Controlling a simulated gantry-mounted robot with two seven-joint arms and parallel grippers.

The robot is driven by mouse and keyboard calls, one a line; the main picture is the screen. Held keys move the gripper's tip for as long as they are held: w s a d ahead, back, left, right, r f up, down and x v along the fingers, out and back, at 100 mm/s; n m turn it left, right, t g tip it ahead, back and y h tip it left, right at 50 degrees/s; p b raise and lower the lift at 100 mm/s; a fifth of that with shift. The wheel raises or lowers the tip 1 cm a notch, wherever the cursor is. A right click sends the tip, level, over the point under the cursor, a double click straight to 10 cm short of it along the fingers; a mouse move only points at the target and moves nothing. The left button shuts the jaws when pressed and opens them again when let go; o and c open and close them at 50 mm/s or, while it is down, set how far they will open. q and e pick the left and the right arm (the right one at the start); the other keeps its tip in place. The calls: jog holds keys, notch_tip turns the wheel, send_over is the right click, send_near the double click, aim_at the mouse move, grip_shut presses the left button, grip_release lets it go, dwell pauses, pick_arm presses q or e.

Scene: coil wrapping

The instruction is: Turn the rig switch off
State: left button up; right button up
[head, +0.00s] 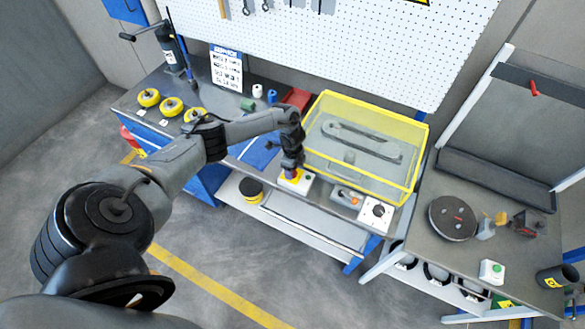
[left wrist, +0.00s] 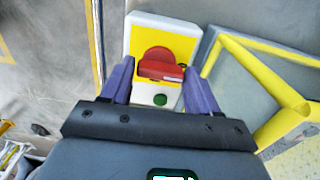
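The rig switch seems to be the white box with a yellow plate and a red knob; the left wrist view shows the red knob (left wrist: 160,63) close up, with a green button (left wrist: 160,99) below it. In the head view this switch box (head: 296,182) sits at the bench's front edge, left of the yellow-framed enclosure. My left gripper (head: 292,172) is right over it, partly hiding it. In the left wrist view the left gripper (left wrist: 160,70) has its purple fingers apart, one on each side of the knob. I cannot tell whether they touch it. My right gripper is out of view.
The yellow-framed enclosure (head: 411,165) stands close to the right of the gripper. A box with an orange part (head: 347,196) and a white box with a black knob (head: 376,212) sit along the same front edge. A red bin (head: 297,97) is behind.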

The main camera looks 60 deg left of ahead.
pick_arm(q)
jog(key=o, duration=0.3)
notch_tip(320, 180, up, 11)
jog(key=shift+f, duration=0.1)
dwell(0.6)
